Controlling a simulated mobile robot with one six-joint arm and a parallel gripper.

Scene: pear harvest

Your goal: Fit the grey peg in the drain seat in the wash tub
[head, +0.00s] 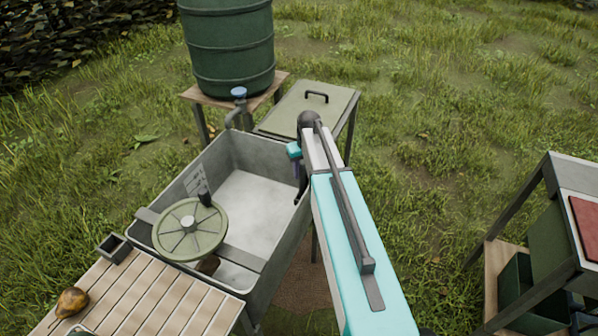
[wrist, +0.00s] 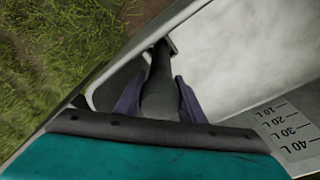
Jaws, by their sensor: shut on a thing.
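My gripper (head: 297,172) is at the tub's right wall, partly hidden by my arm. In the wrist view, the purple fingers of my gripper (wrist: 160,100) are shut on the dark grey peg (wrist: 160,78). The peg points away from my gripper, close to the tub wall, and its far end looks wider. I cannot tell whether it touches the tub. I cannot make out the drain seat in either view.
A green hand wheel (head: 190,230) sits over the tub's near left end. A tap (head: 238,108) reaches the far rim below a green barrel (head: 228,45). A lidded side table (head: 310,108) stands behind. A slatted table (head: 135,300) with a pear (head: 70,301) is at front left.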

